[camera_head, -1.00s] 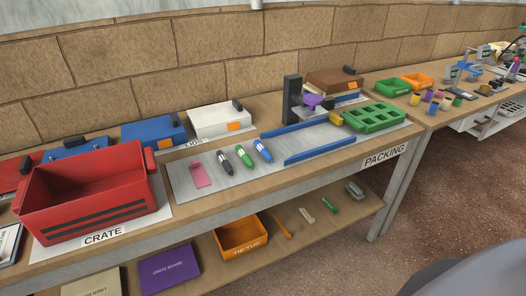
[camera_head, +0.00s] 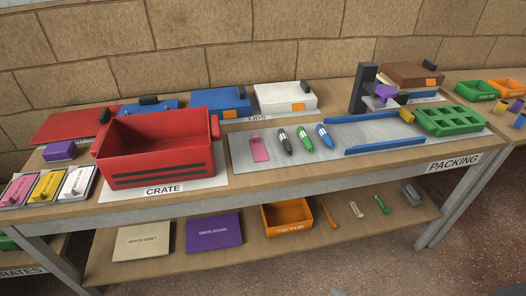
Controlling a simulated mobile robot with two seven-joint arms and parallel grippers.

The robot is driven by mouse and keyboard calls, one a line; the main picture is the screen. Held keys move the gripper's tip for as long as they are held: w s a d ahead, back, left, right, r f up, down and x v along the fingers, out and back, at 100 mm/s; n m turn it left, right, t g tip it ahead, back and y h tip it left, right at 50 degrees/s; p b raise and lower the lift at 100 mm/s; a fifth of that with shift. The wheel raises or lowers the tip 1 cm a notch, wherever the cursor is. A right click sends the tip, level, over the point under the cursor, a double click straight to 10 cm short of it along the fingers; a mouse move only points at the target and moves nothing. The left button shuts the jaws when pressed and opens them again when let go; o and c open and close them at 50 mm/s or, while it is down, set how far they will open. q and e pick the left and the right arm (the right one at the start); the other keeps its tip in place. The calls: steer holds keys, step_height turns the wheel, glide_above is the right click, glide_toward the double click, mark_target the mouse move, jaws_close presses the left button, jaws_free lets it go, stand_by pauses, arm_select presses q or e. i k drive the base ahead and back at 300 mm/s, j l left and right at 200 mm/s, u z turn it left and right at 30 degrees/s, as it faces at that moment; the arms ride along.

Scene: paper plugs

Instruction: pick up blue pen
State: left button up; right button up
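The blue pen (camera_head: 325,137) lies on the grey board (camera_head: 258,174) on the workbench. It is the rightmost of three pens, beside the green pen (camera_head: 304,139), with the black pen (camera_head: 285,142) further left. A blue rail (camera_head: 385,146) is just to its right.
A red crate (camera_head: 158,147) stands left of the board, and a pink tag (camera_head: 259,148) lies near the pens. A dark upright press (camera_head: 364,88) and a green tray (camera_head: 450,120) are to the right. A lower shelf holds an orange bin (camera_head: 287,218).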

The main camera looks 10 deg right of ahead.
mark_target(324, 135)
steer(key=u, duration=0.5)
steer(key=l+u, duration=0.35)
steer(key=k+l+u, duration=0.1)
steer(key=l+u, duration=0.25)
steer(key=k+l+u, duration=0.15)
steer(key=l, duration=0.2)
steer(key=k+l+u, duration=0.15)
steer(key=l, duration=0.25)
steer(key=k+l, duration=0.15)
steer(key=l, duration=0.2)
steer(key=k+l+u, duration=0.1)
steer(key=l, duration=0.25)
